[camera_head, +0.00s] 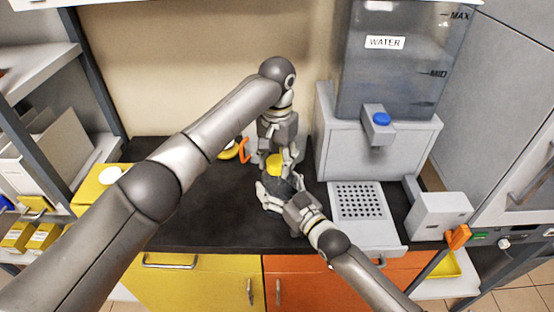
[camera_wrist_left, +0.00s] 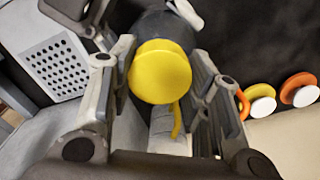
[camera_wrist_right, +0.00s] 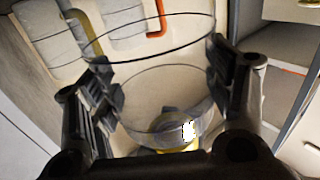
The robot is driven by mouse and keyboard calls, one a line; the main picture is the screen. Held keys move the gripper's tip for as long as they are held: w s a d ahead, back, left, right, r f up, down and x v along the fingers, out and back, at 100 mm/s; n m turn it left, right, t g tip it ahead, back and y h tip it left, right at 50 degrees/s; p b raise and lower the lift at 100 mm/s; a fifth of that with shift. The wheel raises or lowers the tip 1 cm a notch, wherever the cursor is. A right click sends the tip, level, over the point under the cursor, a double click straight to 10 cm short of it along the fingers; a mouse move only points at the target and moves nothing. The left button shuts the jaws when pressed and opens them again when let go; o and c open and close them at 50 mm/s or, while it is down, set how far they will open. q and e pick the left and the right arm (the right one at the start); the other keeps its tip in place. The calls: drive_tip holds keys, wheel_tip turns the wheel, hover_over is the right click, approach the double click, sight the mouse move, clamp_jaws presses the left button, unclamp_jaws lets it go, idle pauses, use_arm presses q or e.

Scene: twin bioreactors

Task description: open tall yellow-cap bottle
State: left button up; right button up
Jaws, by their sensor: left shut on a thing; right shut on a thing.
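The tall bottle stands on the black bench top and its body is clear in the right wrist view (camera_wrist_right: 165,95). Its yellow cap (camera_head: 274,163) is at the top and fills the middle of the left wrist view (camera_wrist_left: 160,72). My left gripper (camera_head: 279,155) comes down from above and is shut on the cap, a finger on each side. My right gripper (camera_head: 279,190) comes from the front right and is shut on the bottle body below the cap. The arms and fingers hide much of the bottle in the head view.
A water tank (camera_head: 400,75) with a blue button and a perforated tray (camera_head: 360,203) stands to the right. Round yellow and orange items with white discs (camera_wrist_left: 262,100) lie behind the bottle. A shelf rack is at left. The bench front left is clear.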

sight(277, 161)
use_arm(q)
drive_tip(key=shift+r, duration=0.1)
drive_tip(key=shift+r, duration=1)
drive_tip(key=shift+r, duration=2)
use_arm(e)
drive_tip(key=o, duration=2.1)
drive_tip(key=shift+c, duration=0.2)
drive_tip(key=v, duration=1.1)
drive_tip(key=shift+s, duration=0.15)
drive_tip(key=shift+s+d, duration=0.25)
drive_tip(key=shift+s, duration=0.1)
